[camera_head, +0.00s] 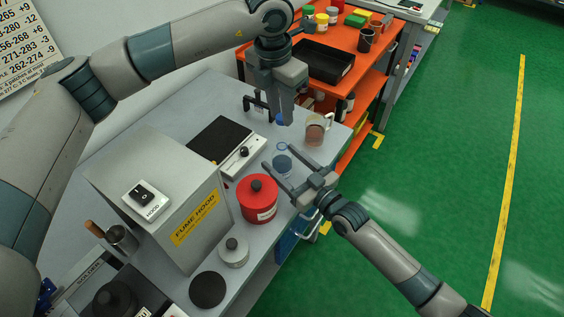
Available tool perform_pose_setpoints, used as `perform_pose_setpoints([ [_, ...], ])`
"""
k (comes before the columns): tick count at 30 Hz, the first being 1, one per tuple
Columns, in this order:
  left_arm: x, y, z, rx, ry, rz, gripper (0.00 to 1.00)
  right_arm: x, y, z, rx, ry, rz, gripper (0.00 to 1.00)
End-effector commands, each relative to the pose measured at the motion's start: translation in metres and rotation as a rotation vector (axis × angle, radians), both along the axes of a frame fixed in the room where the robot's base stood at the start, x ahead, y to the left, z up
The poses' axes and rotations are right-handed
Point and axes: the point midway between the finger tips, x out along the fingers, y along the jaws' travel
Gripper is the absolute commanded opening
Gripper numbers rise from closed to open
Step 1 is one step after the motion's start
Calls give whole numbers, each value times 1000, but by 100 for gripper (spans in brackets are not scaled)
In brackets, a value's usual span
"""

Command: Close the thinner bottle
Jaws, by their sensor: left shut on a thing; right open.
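My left gripper (278,112) points down over the bench and is shut on a small blue cap (280,119); its fingers hide part of the cap. Below it, a small clear bottle (283,164) with a bluish tint stands upright on the grey bench. My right gripper (279,158) is open, its two fingers reaching from the lower right around or beside the bottle; I cannot tell whether they touch it. The cap is above the bottle and apart from it. I cannot make out a second bottle to compare thickness.
A glass vessel (315,131) with reddish-brown content stands just right of the bottle. A hotplate (220,141), a red canister (257,200) and the fume hood box (160,190) are to the left. An orange shelf cart (350,85) stands behind.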

Motion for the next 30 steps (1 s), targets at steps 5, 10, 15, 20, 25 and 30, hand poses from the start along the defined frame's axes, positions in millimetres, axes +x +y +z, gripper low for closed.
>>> perform_pose_setpoints([
  [5,0,0,0,0,0,0,1,4,4,-1,-1,0,0,64],
  [10,0,0,0,0,0,0,1,5,4,0,-1,0,0,64],
  [15,0,0,0,0,0,0,1,4,4,0,-1,0,0,42],
  [20,0,0,0,0,0,0,1,5,4,0,-1,0,0,4],
  [25,0,0,-4,0,1,0,1,4,4,0,-1,0,0,1],
  [30,0,0,-22,2,2,0,1,4,4,0,-1,0,0,1],
])
